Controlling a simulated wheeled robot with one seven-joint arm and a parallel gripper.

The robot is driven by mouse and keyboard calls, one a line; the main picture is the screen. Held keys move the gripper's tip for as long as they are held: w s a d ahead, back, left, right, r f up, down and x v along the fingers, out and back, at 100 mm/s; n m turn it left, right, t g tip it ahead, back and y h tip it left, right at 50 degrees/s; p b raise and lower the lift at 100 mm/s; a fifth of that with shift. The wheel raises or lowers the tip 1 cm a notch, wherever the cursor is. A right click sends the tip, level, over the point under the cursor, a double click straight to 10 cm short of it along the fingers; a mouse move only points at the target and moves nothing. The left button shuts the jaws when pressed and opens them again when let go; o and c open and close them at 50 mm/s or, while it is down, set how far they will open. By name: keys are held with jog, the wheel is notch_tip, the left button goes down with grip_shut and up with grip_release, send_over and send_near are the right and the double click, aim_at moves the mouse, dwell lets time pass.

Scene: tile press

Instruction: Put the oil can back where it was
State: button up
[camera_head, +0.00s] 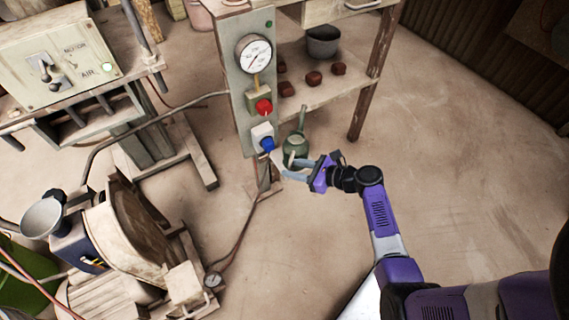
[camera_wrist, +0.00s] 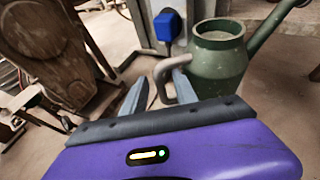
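The green oil can (camera_head: 294,152) is upright in front of the gauge post, its long spout pointing up toward the shelf unit. In the wrist view the oil can (camera_wrist: 218,62) is at the upper right, its spout running off to the right and its grey looped handle (camera_wrist: 162,72) facing my gripper. My gripper (camera_head: 284,168) is beside the can. In the wrist view my gripper (camera_wrist: 159,82) has its fingers apart, with the handle between or just beyond their tips. Contact with the handle cannot be made out, nor what is under the can.
The post (camera_head: 238,85) carries a gauge (camera_head: 254,54), a red button (camera_head: 263,106) and a blue knob (camera_head: 267,144). A wooden shelf (camera_head: 320,88) behind it holds dark red blocks and a bowl (camera_head: 322,41). A machine stands at left. The floor (camera_head: 440,130) at right is clear.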

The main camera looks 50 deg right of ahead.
jog(key=p+v, duration=0.2)
jog(key=v, duration=0.6)
jog(key=s+a+f+n+g+h, duration=0.2)
jog(key=s+a+f+n+g, duration=0.1)
jog(key=s+a+f+n, duration=0.5)
jog(key=s+a+r+n+g+h, duration=0.1)
jog(key=s+a+r+n+h, duration=0.1)
jog(key=s+a+r+n, duration=0.3)
jog(key=s+a+r+n+t, duration=0.2)
jog(key=r+n, duration=0.4)
jog(key=r, duration=0.3)
jog(key=s+a+r+n+t, duration=0.2)
jog(key=s+a+r+n, duration=0.2)
jog(key=r+n, duration=0.3)
jog(key=s+a+r+n+t, duration=0.1)
jog(key=s+a+r+n, duration=0.2)
jog(key=r+n, duration=0.3)
notch_tip(320, 180, up, 5)
jog(key=shift+r+n+t, duration=0.2)
jog(key=shift+n+t, duration=0.1)
jog(key=shift+t, duration=0.1)
notch_tip(320, 180, up, 22)
jog(key=p, duration=2.2)
jog(key=shift+f, duration=0.2)
